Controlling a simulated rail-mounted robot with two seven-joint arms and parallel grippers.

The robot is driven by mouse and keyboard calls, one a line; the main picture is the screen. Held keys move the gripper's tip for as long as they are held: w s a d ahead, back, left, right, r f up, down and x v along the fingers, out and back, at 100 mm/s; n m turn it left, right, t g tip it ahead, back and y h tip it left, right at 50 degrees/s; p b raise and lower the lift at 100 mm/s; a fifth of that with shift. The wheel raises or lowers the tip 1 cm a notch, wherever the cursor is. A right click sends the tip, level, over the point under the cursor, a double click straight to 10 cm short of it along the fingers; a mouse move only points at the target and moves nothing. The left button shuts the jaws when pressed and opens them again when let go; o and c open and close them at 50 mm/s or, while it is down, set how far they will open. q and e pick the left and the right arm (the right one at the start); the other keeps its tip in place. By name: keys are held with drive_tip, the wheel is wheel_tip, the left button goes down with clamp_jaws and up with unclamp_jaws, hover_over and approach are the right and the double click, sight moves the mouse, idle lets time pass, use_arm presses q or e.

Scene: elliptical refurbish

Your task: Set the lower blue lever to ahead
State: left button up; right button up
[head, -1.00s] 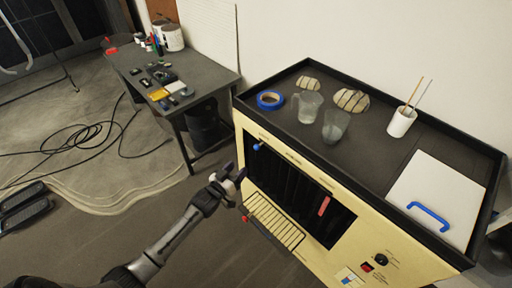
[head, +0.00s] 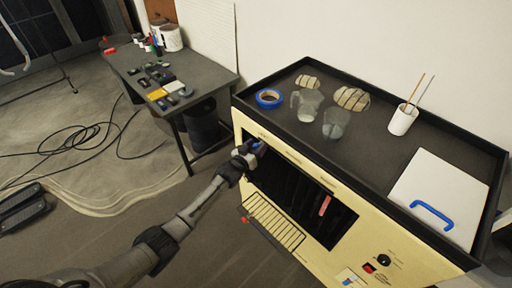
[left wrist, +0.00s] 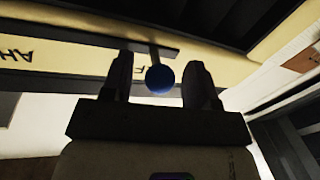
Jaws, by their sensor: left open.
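The blue lever knob (left wrist: 159,78) shows in the left wrist view as a ball on a short stem in a slot of the cream panel. Part of a label with an F is beside it, and upside-down letters AH (left wrist: 15,56) are further left. In the head view the blue knob (head: 256,145) is at the upper left of the cabinet front, partly covered by my gripper. My left gripper (left wrist: 160,82) is open, with one finger on each side of the knob; I cannot tell whether either touches it. My right gripper is not in view.
The cream cabinet (head: 300,255) has a dark opening with a red handle (head: 324,206) and a red knob (head: 244,219) lower left. Cups, blue tape (head: 269,98) and a white board (head: 440,185) lie on its black-rimmed top. A grey table (head: 195,80) stands behind left.

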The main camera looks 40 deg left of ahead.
use_arm(q)
drive_tip(key=shift+w, duration=0.1)
drive_tip(key=shift+c, duration=0.2)
clamp_jaws()
idle(0.4)
